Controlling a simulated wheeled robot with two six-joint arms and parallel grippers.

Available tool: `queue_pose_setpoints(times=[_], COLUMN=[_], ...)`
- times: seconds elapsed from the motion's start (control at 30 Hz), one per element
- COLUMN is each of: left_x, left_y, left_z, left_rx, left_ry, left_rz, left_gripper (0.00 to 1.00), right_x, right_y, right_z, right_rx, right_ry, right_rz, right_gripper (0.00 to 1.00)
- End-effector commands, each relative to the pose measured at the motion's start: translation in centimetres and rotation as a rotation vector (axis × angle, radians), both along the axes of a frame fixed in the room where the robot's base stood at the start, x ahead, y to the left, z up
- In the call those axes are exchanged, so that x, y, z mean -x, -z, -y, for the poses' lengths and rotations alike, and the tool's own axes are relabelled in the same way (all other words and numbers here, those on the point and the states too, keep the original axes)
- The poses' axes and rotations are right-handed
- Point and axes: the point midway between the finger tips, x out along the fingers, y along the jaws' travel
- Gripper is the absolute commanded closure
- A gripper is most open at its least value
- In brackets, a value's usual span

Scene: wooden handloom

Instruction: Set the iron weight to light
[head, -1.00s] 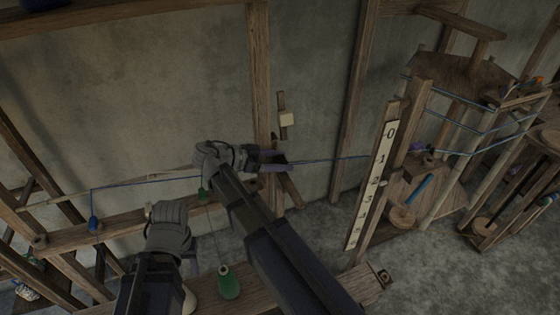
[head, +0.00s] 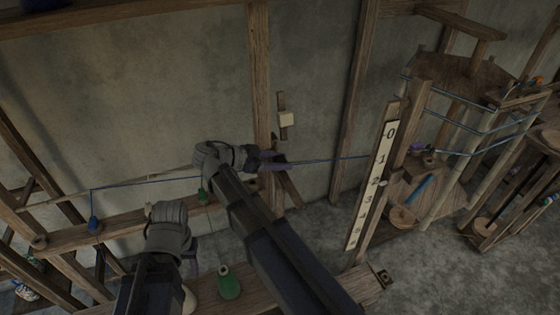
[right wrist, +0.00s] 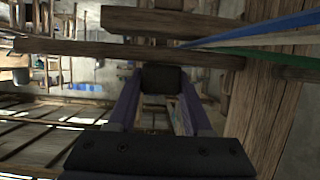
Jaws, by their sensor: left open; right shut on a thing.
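My right gripper (head: 272,160) reaches to the wooden post at mid picture in the head view. In the right wrist view its two purple fingers (right wrist: 160,100) are shut on a dark block (right wrist: 161,79), which looks like the iron weight. The block is beside a wooden bar (right wrist: 185,56). In the head view I cannot make the weight out clearly at the fingers. My left gripper (head: 190,250) is low on the left, apart from the post, open; its fingers are mostly hidden by its wrist.
A blue cord (head: 325,161) runs past my right gripper to a numbered scale board (head: 370,185). A green bobbin (head: 229,283) hangs between my arms, and a blue one (head: 94,223) at left. A wooden rack (head: 470,90) stands at right.

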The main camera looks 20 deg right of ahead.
Motion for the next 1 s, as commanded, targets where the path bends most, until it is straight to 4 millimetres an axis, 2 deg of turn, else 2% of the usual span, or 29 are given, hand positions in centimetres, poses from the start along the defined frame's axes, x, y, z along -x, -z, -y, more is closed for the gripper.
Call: queue_pose_setpoints(times=[0.53, 0.67, 0.83, 1.0], left_x=[0.0, 0.0, 0.0, 0.0], left_y=[0.0, 0.0, 0.0, 0.0], left_z=[0.0, 0.0, 0.0, 0.0], left_rx=[0.0, 0.0, 0.0, 0.0], left_ry=[0.0, 0.0, 0.0, 0.0], left_rz=[0.0, 0.0, 0.0, 0.0], left_gripper=[0.5, 0.5, 0.5, 0.5], right_x=[-0.2, -1.7, -4.6, -4.8], right_y=[0.0, 0.0, 0.0, 0.0], right_z=[0.0, 0.0, 0.2, 0.3], right_rx=[-0.001, -0.001, -0.001, 0.0], right_ry=[0.0, 0.0, 0.001, -0.002], right_rz=[0.0, 0.0, 0.0, 0.002], right_gripper=[1.0, 1.0, 1.0, 1.0])
